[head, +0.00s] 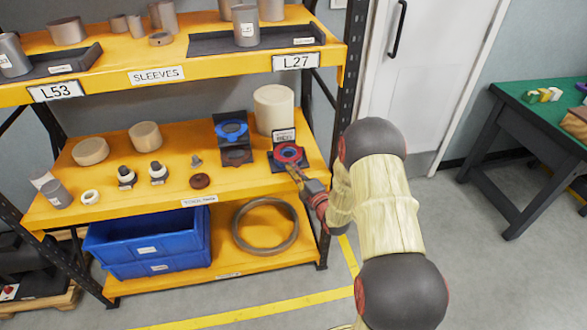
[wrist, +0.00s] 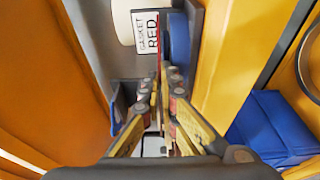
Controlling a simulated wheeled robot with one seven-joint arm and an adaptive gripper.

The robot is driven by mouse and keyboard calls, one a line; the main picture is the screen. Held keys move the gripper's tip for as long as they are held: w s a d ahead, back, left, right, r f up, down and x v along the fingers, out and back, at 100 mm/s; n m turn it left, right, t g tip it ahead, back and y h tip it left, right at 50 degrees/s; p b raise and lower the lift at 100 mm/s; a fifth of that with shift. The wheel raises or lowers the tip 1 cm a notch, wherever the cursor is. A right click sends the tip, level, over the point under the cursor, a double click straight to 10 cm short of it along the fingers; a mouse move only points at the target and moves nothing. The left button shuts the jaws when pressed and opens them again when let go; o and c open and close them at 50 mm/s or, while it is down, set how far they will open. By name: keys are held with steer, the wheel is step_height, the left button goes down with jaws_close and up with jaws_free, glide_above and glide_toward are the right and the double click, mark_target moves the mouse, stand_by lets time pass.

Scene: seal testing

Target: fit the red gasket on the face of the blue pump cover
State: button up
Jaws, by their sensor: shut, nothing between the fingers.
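The red gasket (head: 289,148) is a ring on the black stand at the right end of the middle shelf, with blue inside and around it. It appears to lie on the blue pump cover (head: 288,158); how flush it sits I cannot tell. In the wrist view a blue round part (wrist: 180,38) shows, with a thin red edge (wrist: 163,45) along its left side. My gripper (head: 291,168) is shut and empty, its tips close in front of the stand. In the wrist view the fingers (wrist: 165,82) reach toward the blue part; I cannot tell whether they touch.
A card reading GASKET RED (wrist: 146,32) stands behind. Left of it, another black stand holds a blue part (head: 231,129). A cream cylinder (head: 274,109) stands behind. Below are blue bins (head: 150,243) and a large ring (head: 265,226). The upper shelf (head: 180,72) overhangs.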

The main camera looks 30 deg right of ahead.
steer(key=shift+o, duration=1.2)
steer(key=o, duration=0.4)
steer(key=shift+c, duration=0.2)
steer(key=shift+s, duration=0.1)
steer(key=shift+s+a, duration=0.2)
steer(key=shift+s, duration=0.55)
steer(key=shift+s+a, duration=0.25)
steer(key=shift+s, duration=0.55)
steer(key=shift+s+a, duration=0.2)
steer(key=shift+s, duration=0.55)
steer(key=shift+r, duration=0.1)
